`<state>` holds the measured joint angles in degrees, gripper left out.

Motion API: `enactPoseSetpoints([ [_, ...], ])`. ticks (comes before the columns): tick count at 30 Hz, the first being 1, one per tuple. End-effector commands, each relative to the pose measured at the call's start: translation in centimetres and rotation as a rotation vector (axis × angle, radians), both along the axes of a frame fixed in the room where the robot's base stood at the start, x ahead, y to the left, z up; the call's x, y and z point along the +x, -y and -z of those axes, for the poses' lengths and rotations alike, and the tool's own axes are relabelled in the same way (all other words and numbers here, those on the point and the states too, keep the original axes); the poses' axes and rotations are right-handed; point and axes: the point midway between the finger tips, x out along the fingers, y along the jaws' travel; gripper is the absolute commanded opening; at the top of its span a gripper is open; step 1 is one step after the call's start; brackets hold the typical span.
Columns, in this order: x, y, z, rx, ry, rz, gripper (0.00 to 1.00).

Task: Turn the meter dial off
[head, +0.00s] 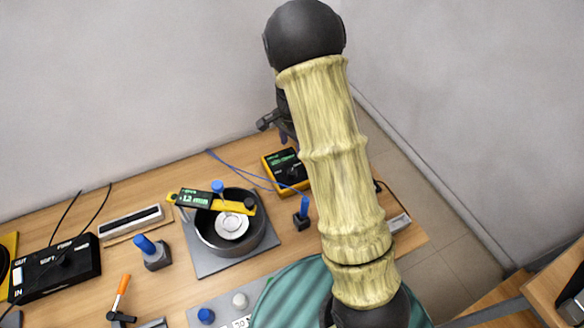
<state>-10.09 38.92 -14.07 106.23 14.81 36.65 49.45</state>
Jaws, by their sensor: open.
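The meter (284,170) is a yellow-edged black box with a small green display, lying near the back right of the wooden bench. Its dial (292,174) is small and dark, and its setting is too small to read. My gripper (275,125) is dark and shows partly from behind my pale, wood-patterned arm. In the picture it sits just above the meter, beyond the bench's back edge, and looks apart from it. It is open, with nothing seen in it. My arm hides part of the gripper and the area right of the meter.
A dark round pan (262,231) on a grey plate bears a yellow-black digital tool (195,198). Blue leads (237,172) run to the meter. A blue-handled knob (302,212) stands nearby. A black box (50,267) lies left. A wall rises behind the bench.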

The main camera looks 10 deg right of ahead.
Motion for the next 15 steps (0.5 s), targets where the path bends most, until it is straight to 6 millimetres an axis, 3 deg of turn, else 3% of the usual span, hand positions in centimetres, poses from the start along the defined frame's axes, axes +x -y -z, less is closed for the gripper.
enactPoseSetpoints([
  [15,-0.1,0.0,8.6,0.000,-0.004,0.001,0.52],
])
